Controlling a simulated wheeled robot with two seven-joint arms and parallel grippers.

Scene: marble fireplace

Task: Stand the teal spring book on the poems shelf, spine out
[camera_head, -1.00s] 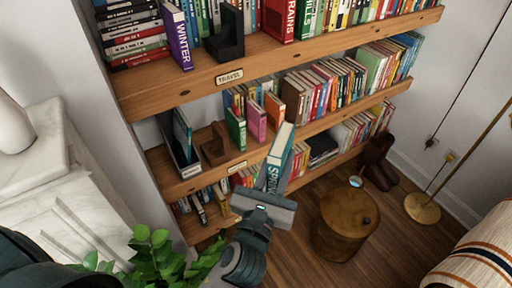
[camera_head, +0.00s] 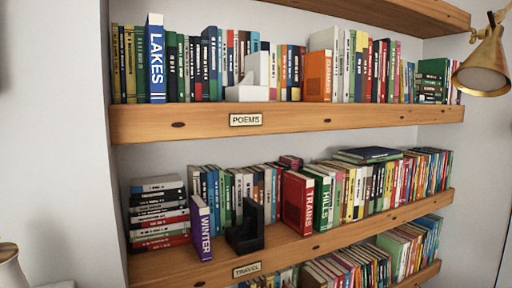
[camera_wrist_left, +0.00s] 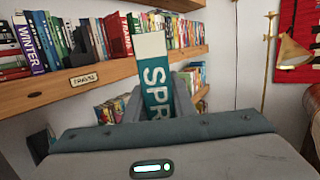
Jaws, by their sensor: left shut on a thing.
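The teal spring book (camera_wrist_left: 155,75) is in the left wrist view, its teal spine with white letters facing the camera and a pale band at its top. My left gripper (camera_wrist_left: 158,105) is shut on its lower part. Neither gripper shows in the head view. The poems shelf (camera_head: 370,114) is in the head view, with a POEMS label (camera_head: 246,119) on its front edge. On it stand a blue LAKES book (camera_head: 156,60), a white bookend (camera_head: 246,93), an orange SUMMER book (camera_head: 318,89) and rows of other books. My right gripper is not in view.
Below is the travel shelf (camera_head: 165,265), with a stack of books (camera_head: 159,215), a purple WINTER book (camera_head: 201,230), a black bookend (camera_head: 246,235) and a red TRAINS book (camera_head: 297,203). A brass lamp (camera_head: 483,70) hangs at the right. Another shelf (camera_head: 400,12) is above.

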